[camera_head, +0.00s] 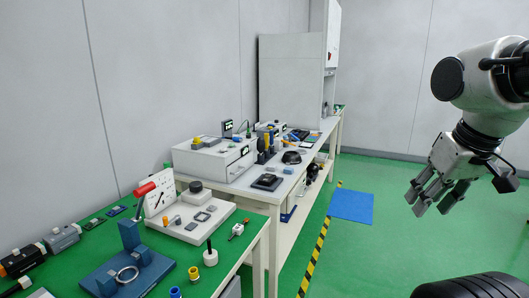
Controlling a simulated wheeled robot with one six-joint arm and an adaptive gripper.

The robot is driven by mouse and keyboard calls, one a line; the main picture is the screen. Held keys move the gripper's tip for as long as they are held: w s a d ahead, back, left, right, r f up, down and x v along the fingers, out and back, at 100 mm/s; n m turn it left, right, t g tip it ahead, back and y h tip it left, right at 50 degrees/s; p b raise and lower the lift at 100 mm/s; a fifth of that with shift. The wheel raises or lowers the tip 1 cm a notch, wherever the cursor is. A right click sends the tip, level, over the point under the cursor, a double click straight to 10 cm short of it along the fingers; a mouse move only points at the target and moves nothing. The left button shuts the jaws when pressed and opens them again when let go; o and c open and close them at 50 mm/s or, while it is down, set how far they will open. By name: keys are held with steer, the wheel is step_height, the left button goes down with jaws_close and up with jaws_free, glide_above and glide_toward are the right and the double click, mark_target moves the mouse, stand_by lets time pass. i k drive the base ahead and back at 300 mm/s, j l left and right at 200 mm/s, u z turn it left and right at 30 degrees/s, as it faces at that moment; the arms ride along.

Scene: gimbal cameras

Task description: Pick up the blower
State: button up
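I cannot pick out a blower with certainty among the small items on the benches. A white round piece with a thin black upright part (210,254) stands on the near green bench (232,272); I cannot tell whether it is the blower. My gripper (430,200) hangs at the right, over the floor and well apart from both benches. Its fingers look spread, with nothing between them.
The near bench holds a blue fixture (128,272), a white panel with a red handle (157,197) and several small parts. A white box (214,160) and other tools stand on the far bench. A blue mat (351,205) lies on open green floor.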

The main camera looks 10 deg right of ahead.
mark_target(260, 143)
steer(key=i+l+u, duration=0.1)
steer(key=i+l, duration=0.7)
steer(key=i+l+u, duration=0.15)
steer(key=i+l, duration=0.75)
steer(key=i+l+u, duration=0.1)
steer(key=i+l, duration=0.75)
steer(key=l, duration=0.15)
